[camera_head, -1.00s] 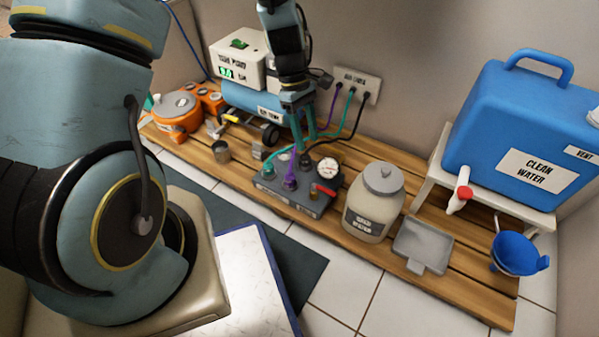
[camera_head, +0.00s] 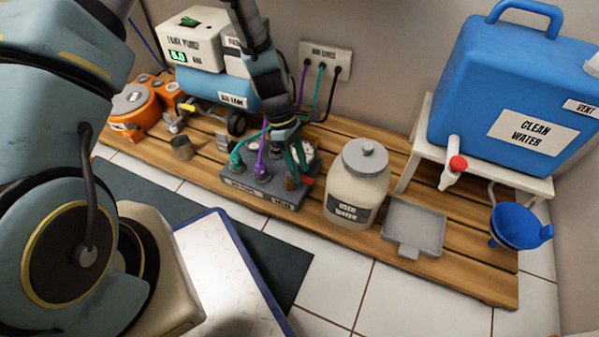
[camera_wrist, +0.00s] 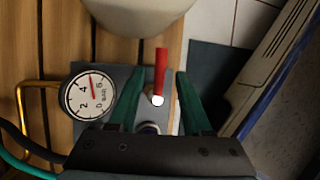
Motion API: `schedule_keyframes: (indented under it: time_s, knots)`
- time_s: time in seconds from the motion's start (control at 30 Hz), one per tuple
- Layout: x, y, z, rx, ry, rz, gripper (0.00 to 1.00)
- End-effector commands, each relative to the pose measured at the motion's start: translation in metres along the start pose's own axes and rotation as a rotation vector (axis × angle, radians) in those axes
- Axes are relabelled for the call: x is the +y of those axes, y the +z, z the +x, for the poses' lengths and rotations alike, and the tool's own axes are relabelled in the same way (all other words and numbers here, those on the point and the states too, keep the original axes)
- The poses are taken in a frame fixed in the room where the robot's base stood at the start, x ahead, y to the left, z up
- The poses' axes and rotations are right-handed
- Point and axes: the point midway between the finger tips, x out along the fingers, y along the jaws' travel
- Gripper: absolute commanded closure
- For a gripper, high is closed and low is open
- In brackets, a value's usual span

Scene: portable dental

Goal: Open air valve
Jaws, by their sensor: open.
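The grey manifold block (camera_head: 258,192) sits on the wooden slatted platform with several hose fittings and a pressure gauge on it. A red lever (camera_wrist: 161,68) with a white end shows in the wrist view; in the head view only a bit of its red (camera_head: 307,181) shows beside my gripper. My gripper (camera_wrist: 160,75) is open, with one green finger on each side of the lever and nothing clamped. In the head view my gripper (camera_head: 298,158) is over the block's right side and hides part of the gauge (camera_head: 304,147). The gauge (camera_wrist: 88,95) reads clearly above zero.
The used water jar (camera_head: 357,188) stands close to the block's right. A grey tray (camera_head: 414,226) and a blue funnel cup (camera_head: 520,225) lie farther right. The blue air tank (camera_head: 197,86) and a yellow-handled valve (camera_head: 187,107) are behind left. Purple, green and black hoses rise to the wall plate (camera_head: 326,60).

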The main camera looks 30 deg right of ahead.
Motion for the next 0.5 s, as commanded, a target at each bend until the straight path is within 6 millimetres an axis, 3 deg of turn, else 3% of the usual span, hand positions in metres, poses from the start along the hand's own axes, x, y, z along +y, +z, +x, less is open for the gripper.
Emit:
schedule_keyframes:
  time_s: [0.37,0.5]
  knots:
    - [-0.0001,0.0000,0.0077,0.001,0.000,0.000,0.51]
    - [-0.0001,-0.0001,0.0076,0.001,0.000,0.000,0.63]
